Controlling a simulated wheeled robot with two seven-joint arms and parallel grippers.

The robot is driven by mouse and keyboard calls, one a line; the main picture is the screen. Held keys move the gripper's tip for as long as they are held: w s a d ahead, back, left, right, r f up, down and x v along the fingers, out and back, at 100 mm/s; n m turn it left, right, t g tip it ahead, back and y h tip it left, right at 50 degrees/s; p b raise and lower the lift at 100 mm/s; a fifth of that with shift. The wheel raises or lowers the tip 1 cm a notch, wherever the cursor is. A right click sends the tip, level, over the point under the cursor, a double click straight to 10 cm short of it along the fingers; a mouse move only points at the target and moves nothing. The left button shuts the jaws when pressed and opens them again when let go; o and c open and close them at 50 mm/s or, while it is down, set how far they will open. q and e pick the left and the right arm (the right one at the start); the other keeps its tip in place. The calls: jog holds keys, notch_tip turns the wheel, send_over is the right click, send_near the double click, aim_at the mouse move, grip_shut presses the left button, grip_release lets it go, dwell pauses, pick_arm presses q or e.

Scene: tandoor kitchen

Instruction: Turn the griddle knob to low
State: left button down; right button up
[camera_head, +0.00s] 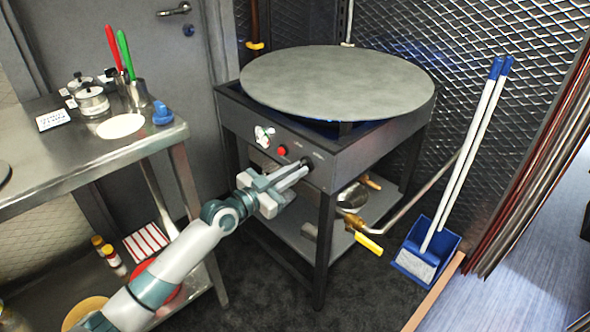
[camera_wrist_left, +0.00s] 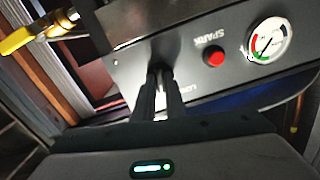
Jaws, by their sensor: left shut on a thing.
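The griddle (camera_head: 335,84) is a round grey plate on a dark metal stand. Its front panel (camera_head: 240,118) carries a pressure gauge (camera_head: 264,137), a red spark button (camera_head: 282,151) and a dark knob (camera_head: 307,162) at the right. My left gripper (camera_head: 303,170) reaches the panel at the knob, and its fingers are shut on it. In the left wrist view the fingers (camera_wrist_left: 160,92) meet the panel beside the red button (camera_wrist_left: 213,56) and the gauge (camera_wrist_left: 268,40). The fingers mostly hide the knob, so its setting cannot be read. My right gripper is not in view.
A steel table (camera_head: 85,160) with pots and utensils stands at the left. A pipe with a yellow-handled valve (camera_head: 369,244) sticks out at the right of the stand. A blue dustpan (camera_head: 428,250) and broom lean at the right. Dark floor (camera_head: 375,285) is clear in front.

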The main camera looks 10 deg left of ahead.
pick_arm(q)
jog(key=n+p, duration=0.2)
jog(key=n, duration=0.7)
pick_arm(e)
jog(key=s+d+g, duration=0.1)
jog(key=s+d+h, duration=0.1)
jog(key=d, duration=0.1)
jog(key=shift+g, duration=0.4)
pick_arm(q)
jog(key=shift+n, duration=0.4)
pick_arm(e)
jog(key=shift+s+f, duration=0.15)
pick_arm(q)
jog(key=c, duration=1.8)
grip_release()
jog(key=shift+s, duration=0.1)
